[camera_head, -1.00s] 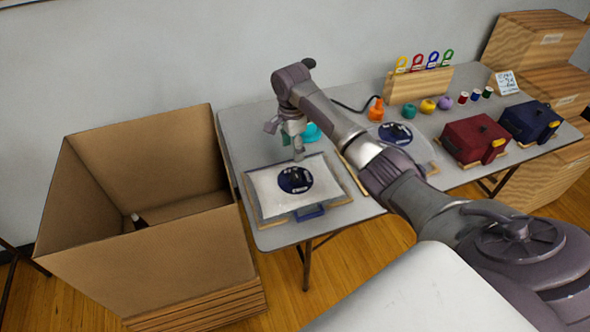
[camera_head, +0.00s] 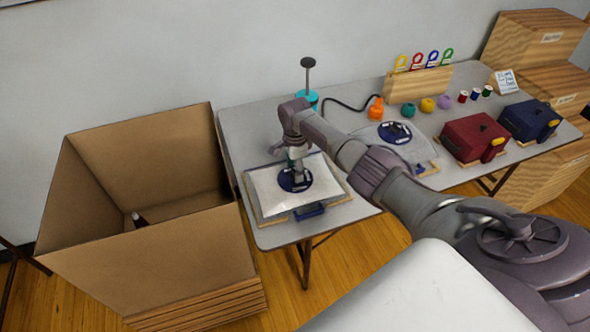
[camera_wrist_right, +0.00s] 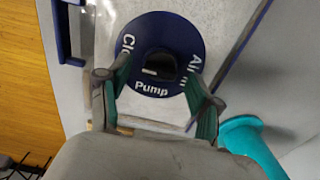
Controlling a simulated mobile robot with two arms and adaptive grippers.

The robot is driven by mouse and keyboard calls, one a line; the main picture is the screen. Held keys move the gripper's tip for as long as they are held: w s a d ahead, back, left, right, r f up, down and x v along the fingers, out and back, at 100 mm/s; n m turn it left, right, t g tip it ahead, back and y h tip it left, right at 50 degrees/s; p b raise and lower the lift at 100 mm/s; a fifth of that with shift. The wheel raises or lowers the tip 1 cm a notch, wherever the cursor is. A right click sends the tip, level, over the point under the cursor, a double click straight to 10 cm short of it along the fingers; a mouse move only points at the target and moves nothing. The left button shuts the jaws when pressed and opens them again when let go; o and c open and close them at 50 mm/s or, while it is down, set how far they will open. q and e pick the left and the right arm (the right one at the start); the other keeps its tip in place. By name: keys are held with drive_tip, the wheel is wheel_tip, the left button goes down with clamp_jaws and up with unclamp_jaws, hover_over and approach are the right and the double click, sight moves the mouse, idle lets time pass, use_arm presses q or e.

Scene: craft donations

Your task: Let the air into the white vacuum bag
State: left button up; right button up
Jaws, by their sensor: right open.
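The white vacuum bag (camera_head: 268,200) lies on a wood-edged board at the left end of the table and looks puffed at its corners. Its round blue dial (camera_wrist_right: 187,32) carries the words "Pump", "Air in" and a partly hidden "Close". A dark knob (camera_wrist_right: 160,66) stands at the dial's middle; I cannot tell for sure which word it points to. My right gripper (camera_wrist_right: 158,88) is open, pointing down over the dial, its fingers on either side of the knob with gaps visible. In the head view it partly hides the dial (camera_head: 295,182). My left gripper is out of view.
A teal pump (camera_head: 308,97) stands behind the bag, its hose running to an orange nozzle (camera_head: 376,108). A large open cardboard box (camera_head: 150,255) stands left of the table.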

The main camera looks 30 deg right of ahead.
drive_tip(key=shift+f, duration=0.3)
drive_tip(key=c, duration=1.2)
drive_tip(key=shift+o, duration=0.2)
